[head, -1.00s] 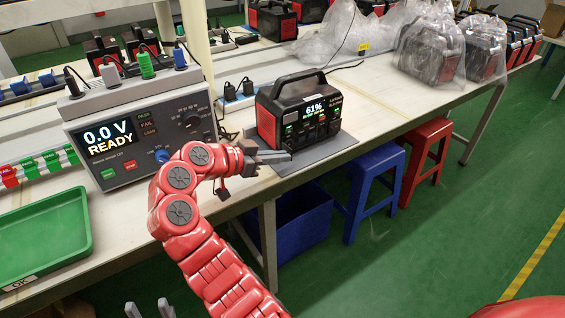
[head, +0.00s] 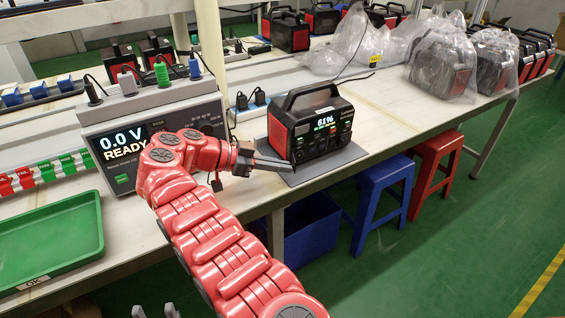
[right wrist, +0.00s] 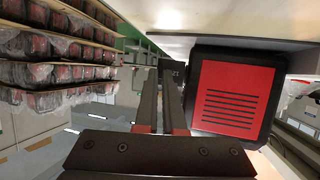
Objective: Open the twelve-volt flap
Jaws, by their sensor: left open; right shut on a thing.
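The black and red power station (head: 310,123) stands upright on the bench, its lit front showing 61% above a row of small ports. The twelve-volt flap is too small to make out; my fingers cover the lower left of the front. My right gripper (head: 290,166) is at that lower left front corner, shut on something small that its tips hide. In the right wrist view, its fingers (right wrist: 160,98) lie close together beside the station's red vented side (right wrist: 228,98). My left gripper (head: 156,311) shows only as two separated grey fingertips at the bottom edge, open and empty.
The station stands on a grey mat (head: 350,154) near the bench's front edge. A tester (head: 125,145) reading 0.0 V READY and a green tray (head: 50,235) are to the left. Bagged stations (head: 440,65) stand at the back right. Blue (head: 385,175) and red (head: 437,150) stools stand in front.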

